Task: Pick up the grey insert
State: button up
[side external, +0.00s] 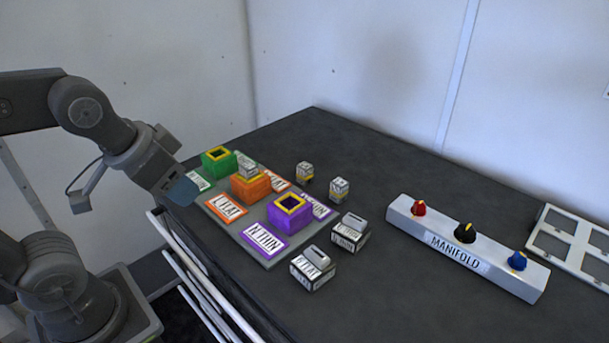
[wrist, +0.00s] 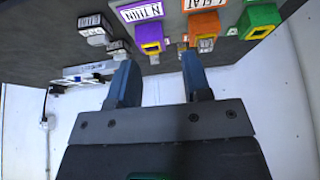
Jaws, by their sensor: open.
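Several pale grey, labelled inserts stand on the dark table, and I cannot tell which one the task means. Two larger ones, a front insert (side external: 313,268) and one behind it (side external: 350,232), stand right of the holder board. Two smaller ones, a left insert (side external: 304,172) and a right insert (side external: 339,189), stand farther back. Another grey insert (side external: 248,170) sits in the top of the orange holder (side external: 251,188). My gripper (side external: 182,190) is left of the board, apart from all of them. In the wrist view its two fingers (wrist: 159,60) are apart with nothing between them.
A green holder (side external: 218,161) and a purple holder (side external: 290,213) stand on the grey board (side external: 268,260) among label cards. A manifold (side external: 465,248) with three knobs and a white frame (side external: 575,240) lie at right. The front right of the table is clear.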

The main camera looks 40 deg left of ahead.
jog(key=w+r+m+g, duration=0.2)
jog(key=w+r+m, duration=0.25)
jog(key=w, duration=0.35)
jog(key=m+g+y, duration=0.4)
jog(key=m+y, duration=0.1)
jog(key=m, duration=0.8)
send_over(305, 166)
jog(key=d, duration=0.4)
notch_tip(305, 166, down, 8)
jog(key=x, duration=0.7)
jog(key=shift+w+d+f, duration=0.15)
jog(key=shift+w+f, duration=0.2)
jog(key=shift+f, duration=0.2)
jog(key=shift+h, duration=0.3)
jog(key=shift+x, duration=2.8)
jog(key=shift+s, duration=0.1)
jog(key=shift+c, duration=0.3)
